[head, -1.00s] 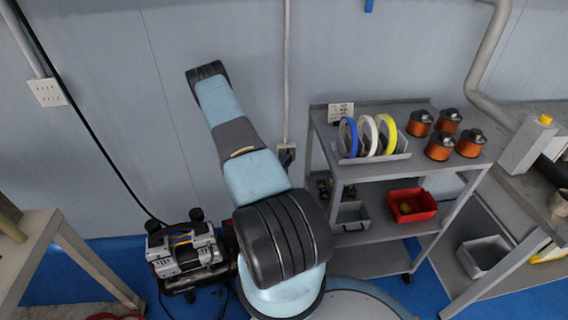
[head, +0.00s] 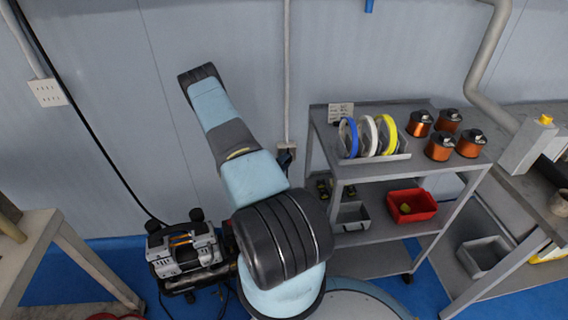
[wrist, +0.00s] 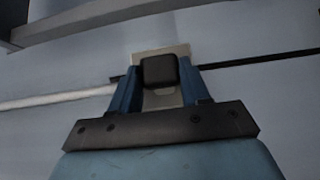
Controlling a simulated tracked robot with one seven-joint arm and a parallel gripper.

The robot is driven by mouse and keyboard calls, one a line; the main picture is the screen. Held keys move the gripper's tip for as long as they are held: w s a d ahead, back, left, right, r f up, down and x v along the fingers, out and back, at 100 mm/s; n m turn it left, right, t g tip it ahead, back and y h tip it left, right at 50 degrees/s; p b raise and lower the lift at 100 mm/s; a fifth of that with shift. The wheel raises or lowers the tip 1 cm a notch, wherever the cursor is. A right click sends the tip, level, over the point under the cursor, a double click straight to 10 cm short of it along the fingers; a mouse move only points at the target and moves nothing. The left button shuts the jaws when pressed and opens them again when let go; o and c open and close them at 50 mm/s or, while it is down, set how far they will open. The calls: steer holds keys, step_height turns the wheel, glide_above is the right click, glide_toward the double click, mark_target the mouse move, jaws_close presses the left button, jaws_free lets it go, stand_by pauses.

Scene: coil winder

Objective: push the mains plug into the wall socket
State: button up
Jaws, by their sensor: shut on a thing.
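In the wrist view the dark, block-shaped mains plug (wrist: 159,71) sits between the two blue fingers of my gripper (wrist: 160,76), which is shut on it. Directly behind the plug is the pale plate of the wall socket (wrist: 181,51), partly covered by plug and fingers. I cannot tell whether the plug touches the plate or how deep its pins are. In the head view the socket plate (head: 287,145) is on the wall below a pale conduit. A small dark blue shape is against it, and my arm hides most of the gripper.
A grey trolley (head: 372,169) with tape rolls (head: 368,135) and copper coils (head: 440,146) stands just right of the socket. A compressor (head: 185,255) stands on the floor at left. Another wall plate (head: 47,92) is far left.

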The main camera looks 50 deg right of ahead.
steer(key=shift+w+d, duration=0.35)
steer(key=shift+w, duration=0.05)
stand_by(0.7)
steer(key=o, duration=1)
steer(key=shift+a, duration=0.1)
steer(key=a, duration=1.3)
steer(key=shift+s+a, duration=0.35)
steer(key=shift+w, duration=0.1)
